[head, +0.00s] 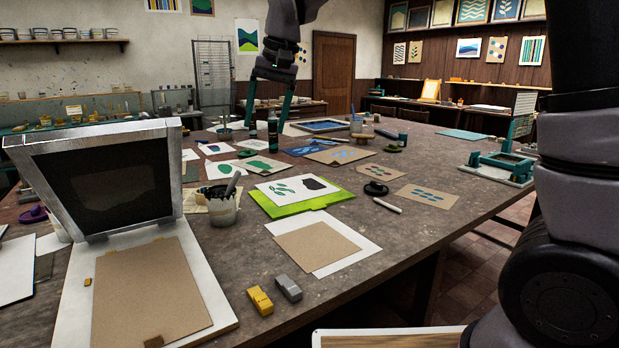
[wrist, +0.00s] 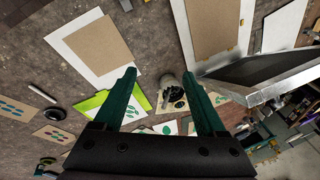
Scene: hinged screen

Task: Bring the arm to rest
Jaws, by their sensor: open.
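My gripper (head: 267,118) is raised above the far part of the table in the head view, pointing down. In the wrist view its two green fingers stand well apart, and the gripper (wrist: 157,76) holds nothing. The hinged screen (head: 109,188) stands tilted up at the left, its metal frame apart from my gripper. Under it, a brown sheet (head: 150,290) lies on the white base board (head: 215,295). In the wrist view the screen's frame (wrist: 262,92) is at the right, clear of the fingers.
A pot with a tool in it (head: 222,207) stands right of the screen. A green clipboard (head: 292,207), a yellow block (head: 260,300) and a grey block (head: 288,288) lie nearby. The table (head: 400,228) has bare room toward its right front edge. Bottles and prints crowd its far part.

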